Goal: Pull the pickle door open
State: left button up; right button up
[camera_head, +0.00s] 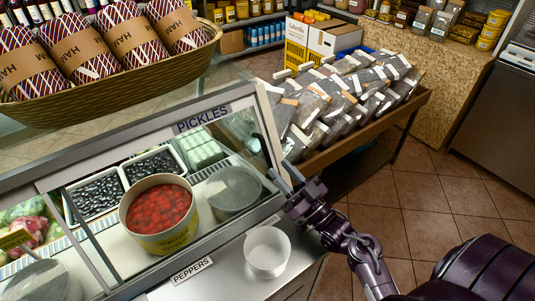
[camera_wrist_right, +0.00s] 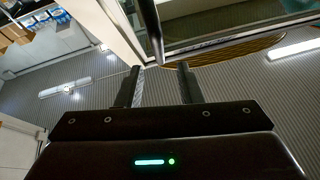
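The case section labelled PICKLES (camera_head: 202,118) has a glass panel in a pale metal frame. Behind and below it are trays of dark olives (camera_head: 95,197) and a tub of red peppers (camera_head: 160,212). My right gripper (camera_head: 283,180) is at the right end of the case, close to the frame's corner. In the right wrist view its two fingers (camera_wrist_right: 161,85) are apart with nothing between them. A dark rounded bar (camera_wrist_right: 150,30), perhaps a handle, lies beyond the fingertips; contact cannot be told. My left gripper is not in view.
A white bowl (camera_head: 267,250) stands on the front ledge by the PEPPERS label (camera_head: 193,270), left of my right arm. A basket of hams (camera_head: 100,90) sits on top of the case. A wooden stand of packets (camera_head: 345,150) is behind. Tiled floor (camera_head: 430,200) is clear at right.

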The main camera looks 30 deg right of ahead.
aim_at(268, 163)
jog(key=x, duration=0.3)
jog(key=f+p+x, duration=0.1)
jog(key=x, duration=0.1)
jog(key=shift+w+a+r, duration=0.1)
jog(key=shift+w+r, duration=0.05)
jog(key=shift+w, duration=0.4)
jog(key=shift+c, duration=0.3)
grip_shut()
